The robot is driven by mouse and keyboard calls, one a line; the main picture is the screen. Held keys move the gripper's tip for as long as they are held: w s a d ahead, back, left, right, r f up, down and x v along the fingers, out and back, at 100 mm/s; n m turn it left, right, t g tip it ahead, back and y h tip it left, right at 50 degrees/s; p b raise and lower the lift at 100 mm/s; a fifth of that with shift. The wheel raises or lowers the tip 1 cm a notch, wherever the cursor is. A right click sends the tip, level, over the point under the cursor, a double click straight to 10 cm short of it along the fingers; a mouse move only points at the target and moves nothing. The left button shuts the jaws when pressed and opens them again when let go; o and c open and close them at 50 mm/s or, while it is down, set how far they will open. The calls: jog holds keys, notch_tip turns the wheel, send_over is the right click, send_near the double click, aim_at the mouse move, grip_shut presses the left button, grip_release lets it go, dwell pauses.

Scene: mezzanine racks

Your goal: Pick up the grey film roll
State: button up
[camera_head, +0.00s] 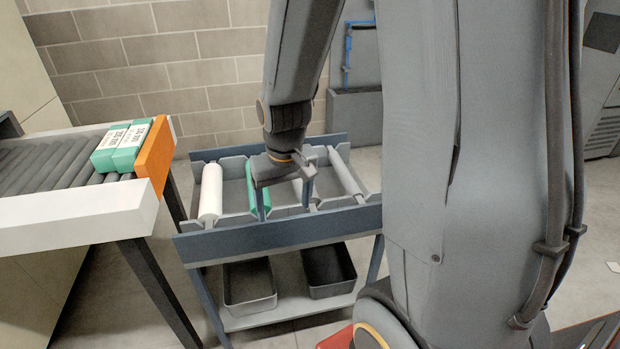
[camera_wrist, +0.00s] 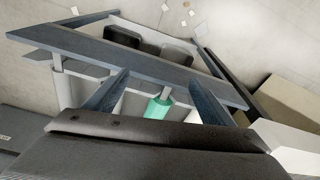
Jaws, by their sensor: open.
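A blue-grey rack (camera_head: 280,232) holds several rolls side by side. A pale grey roll (camera_head: 345,172) lies at its right end, and a green roll (camera_head: 252,190) and a white roll (camera_head: 210,192) lie to the left. A grey shape beside the green roll is mostly hidden by my gripper, so I cannot tell whether it is a roll. My gripper (camera_head: 285,200) is open above the middle of the rack, left of the pale grey roll. In the wrist view, the green roll (camera_wrist: 157,108) shows between the spread fingers (camera_wrist: 157,95).
Two dark bins (camera_head: 250,285) (camera_head: 328,270) stand on the lower shelf. A roller conveyor (camera_head: 75,165) with green-and-white boxes (camera_head: 122,146) and an orange end stop (camera_head: 156,157) stands at left. A brick wall (camera_head: 150,60) is behind. Floor is clear between conveyor and rack.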

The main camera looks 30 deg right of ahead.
jog(key=w+d+f+t+p, duration=0.1)
jog(key=w+d+f, duration=0.1)
jog(key=w+d, duration=0.3)
jog(key=w+d+f+m+t+h+p, duration=0.1)
jog(key=w+d+f+t, duration=0.1)
jog(key=w+d, duration=0.3)
jog(key=w+d+f+m+t+p, duration=0.1)
jog(key=w+d+f+p, duration=0.1)
jog(key=w+d, duration=0.3)
jog(key=shift+w+f+h, duration=0.1)
jog(key=shift+w+f, duration=0.2)
jog(key=shift+w, duration=0.35)
jog(key=shift+w+f+h, duration=0.1)
jog(key=shift+w+f, duration=0.15)
jog(key=shift+w, duration=0.4)
jog(key=shift+w+f+h, duration=0.1)
jog(key=shift+w+f, duration=0.2)
jog(key=shift+w, duration=0.35)
jog(key=shift+t, duration=0.3)
jog(key=shift+d+p+x, duration=0.15)
jog(key=shift+p+x, duration=0.4)
jog(key=shift+x, duration=1.4)
jog(key=shift+d+p+x, duration=0.15)
jog(key=shift+p+x, duration=0.4)
jog(key=shift+x, duration=1.45)
jog(key=shift+s, duration=0.1)
jog(key=shift+c, duration=0.3)
jog(key=c, duration=1.8)
jog(key=shift+r, duration=0.1)
grip_shut()
